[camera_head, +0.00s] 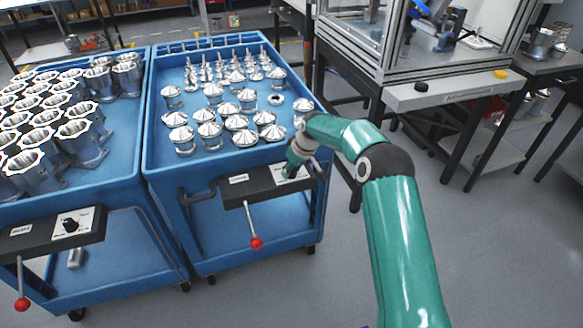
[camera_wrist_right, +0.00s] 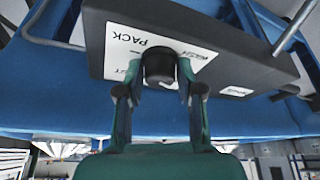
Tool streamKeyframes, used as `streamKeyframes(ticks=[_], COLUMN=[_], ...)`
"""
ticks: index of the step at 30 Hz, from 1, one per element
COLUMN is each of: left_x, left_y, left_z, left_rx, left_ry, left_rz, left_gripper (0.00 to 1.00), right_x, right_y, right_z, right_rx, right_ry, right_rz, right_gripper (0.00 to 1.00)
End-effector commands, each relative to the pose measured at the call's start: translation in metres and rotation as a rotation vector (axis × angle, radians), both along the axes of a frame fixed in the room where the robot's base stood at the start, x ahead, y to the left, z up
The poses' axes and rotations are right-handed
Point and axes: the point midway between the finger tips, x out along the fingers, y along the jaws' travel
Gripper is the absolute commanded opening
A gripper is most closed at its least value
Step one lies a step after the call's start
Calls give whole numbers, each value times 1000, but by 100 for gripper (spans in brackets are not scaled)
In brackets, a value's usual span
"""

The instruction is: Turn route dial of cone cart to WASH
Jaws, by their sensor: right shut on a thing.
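The cone cart (camera_head: 150,120) is the blue cart in the middle of the head view, loaded with shiny metal cones. A dark panel (camera_head: 262,186) is mounted on its front. My right gripper (camera_head: 294,168) is at the right part of this panel and hides most of the dial. In the right wrist view the black route dial (camera_wrist_right: 159,64) sits between the fingers of my right gripper (camera_wrist_right: 160,76), which is shut on it. The white label (camera_wrist_right: 122,48) around the dial shows PACK and other partly hidden words. The dial's pointer direction cannot be told. My left gripper is out of view.
A lever with a red knob (camera_head: 256,243) hangs from the cone cart's panel. A second blue cart (camera_head: 120,190) with metal housings stands close on the left, with its own dial (camera_head: 71,225). A framed machine bench (camera_head: 450,92) stands at the right. The floor (camera_head: 480,240) at right is clear.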

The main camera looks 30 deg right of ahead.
Motion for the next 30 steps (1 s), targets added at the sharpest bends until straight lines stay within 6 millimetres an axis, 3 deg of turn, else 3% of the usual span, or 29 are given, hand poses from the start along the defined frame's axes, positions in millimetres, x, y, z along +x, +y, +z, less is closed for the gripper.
streamKeyframes(ticks=[12, 30], left_x=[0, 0], left_y=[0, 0], left_z=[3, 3], left_rx=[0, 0], left_ry=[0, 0], left_rz=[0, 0], left_gripper=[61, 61], right_x=[1, 1], right_y=[-2, -2], right_z=[0, 0], right_rx=[-1, -3], right_ry=[0, 1], right_rz=[300, 391], right_gripper=[2, 2])
